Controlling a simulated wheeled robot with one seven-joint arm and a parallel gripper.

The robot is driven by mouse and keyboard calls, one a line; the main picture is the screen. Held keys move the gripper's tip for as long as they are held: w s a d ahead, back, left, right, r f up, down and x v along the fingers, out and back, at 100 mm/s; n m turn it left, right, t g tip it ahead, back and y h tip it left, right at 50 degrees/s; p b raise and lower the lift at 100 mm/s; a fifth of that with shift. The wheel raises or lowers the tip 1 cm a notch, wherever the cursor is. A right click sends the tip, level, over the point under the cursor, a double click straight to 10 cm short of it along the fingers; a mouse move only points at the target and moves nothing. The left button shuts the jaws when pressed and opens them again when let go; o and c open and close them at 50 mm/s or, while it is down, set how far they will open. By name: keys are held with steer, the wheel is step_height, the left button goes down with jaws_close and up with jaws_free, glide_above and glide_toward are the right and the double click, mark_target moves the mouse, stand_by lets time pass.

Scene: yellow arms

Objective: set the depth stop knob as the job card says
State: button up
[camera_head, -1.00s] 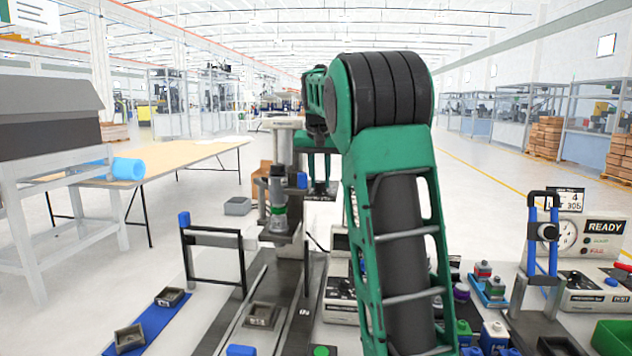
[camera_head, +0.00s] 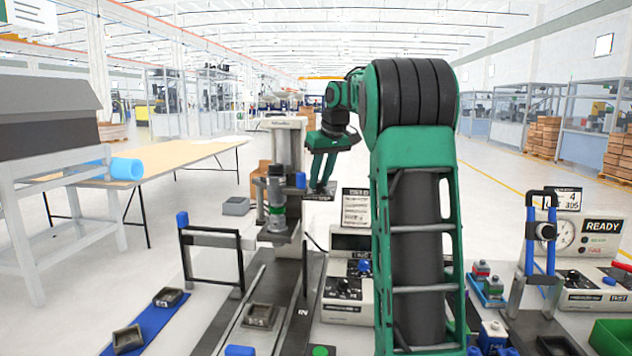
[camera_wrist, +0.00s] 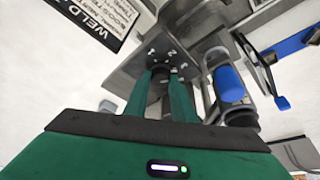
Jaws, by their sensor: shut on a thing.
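My gripper (camera_head: 322,190) reaches down at a slant to a small grey plate (camera_head: 311,197) on the right side of the press (camera_head: 285,150). In the wrist view the two green fingers of my gripper (camera_wrist: 163,76) are shut on a dark depth stop knob (camera_wrist: 160,70). The fingers cover most of it. The numbers 1, 2 and 3 are marked in an arc on the plate (camera_wrist: 135,68) around it. I cannot tell which mark the knob points to. A printed card (camera_head: 355,208) stands right of the press; its text is too small to read here.
A control box (camera_head: 347,288) with knobs stands below the card. A blue-ended cylinder (camera_wrist: 230,85) is close beside my right finger in the wrist view. Small trays (camera_head: 258,315) lie in front of the press. A gauge stand (camera_head: 541,250) is at right.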

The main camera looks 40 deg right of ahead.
steer(key=shift+w+n, duration=0.1)
steer(key=shift+n, duration=0.5)
steer(key=o, duration=1.1)
steer(key=shift+c, duration=0.2)
steer(key=shift+r, duration=0.1)
steer(key=v, duration=1)
steer(key=shift+r, duration=0.2)
steer(key=shift+s, duration=0.25)
